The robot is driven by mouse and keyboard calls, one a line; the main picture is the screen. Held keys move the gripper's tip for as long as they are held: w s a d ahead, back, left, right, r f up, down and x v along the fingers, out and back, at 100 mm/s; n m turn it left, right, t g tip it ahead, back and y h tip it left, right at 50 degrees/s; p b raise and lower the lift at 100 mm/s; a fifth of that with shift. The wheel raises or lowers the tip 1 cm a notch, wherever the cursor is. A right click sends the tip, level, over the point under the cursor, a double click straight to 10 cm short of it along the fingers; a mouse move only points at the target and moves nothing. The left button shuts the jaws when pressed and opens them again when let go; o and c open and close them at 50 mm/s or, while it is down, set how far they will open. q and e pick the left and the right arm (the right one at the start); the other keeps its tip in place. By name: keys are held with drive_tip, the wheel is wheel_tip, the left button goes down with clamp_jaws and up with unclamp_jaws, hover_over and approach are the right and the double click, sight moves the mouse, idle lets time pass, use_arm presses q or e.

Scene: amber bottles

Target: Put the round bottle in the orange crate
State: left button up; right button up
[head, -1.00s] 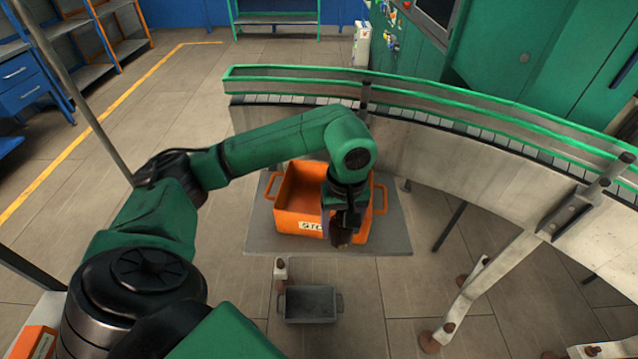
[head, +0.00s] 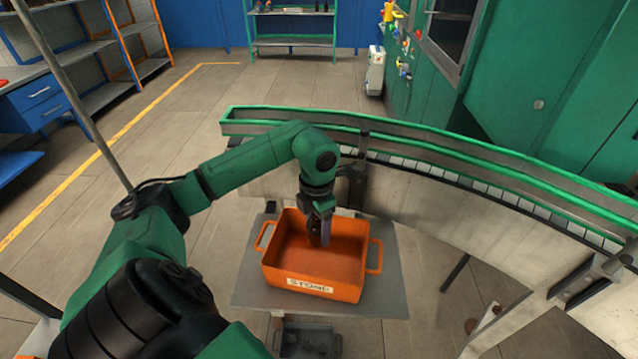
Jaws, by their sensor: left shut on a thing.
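The orange crate (head: 312,285) stands on a grey platform in front of the conveyor, with a white label on its near wall. My left gripper (head: 318,238) points down over the inside of the crate, towards its back. It is shut on a dark brown bottle (head: 314,238), which is mostly hidden by the fingers. I cannot tell whether the bottle touches the crate floor. The rest of the crate's inside looks empty. My right gripper is not in view.
The curved conveyor (head: 440,180) with green rails runs close behind the crate and off to the right. The grey platform (head: 389,283) has bare room around the crate. A small grey bin (head: 306,342) sits below it.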

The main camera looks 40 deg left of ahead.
use_arm(q)
wheel_tip(320, 180, down, 10)
drive_tip(key=shift+f+p, duration=0.25)
drive_tip(key=shift+p, duration=0.7)
drive_tip(key=shift+w+f, duration=0.1)
drive_tip(key=shift+f, duration=0.1)
drive_tip(key=o, duration=1.4)
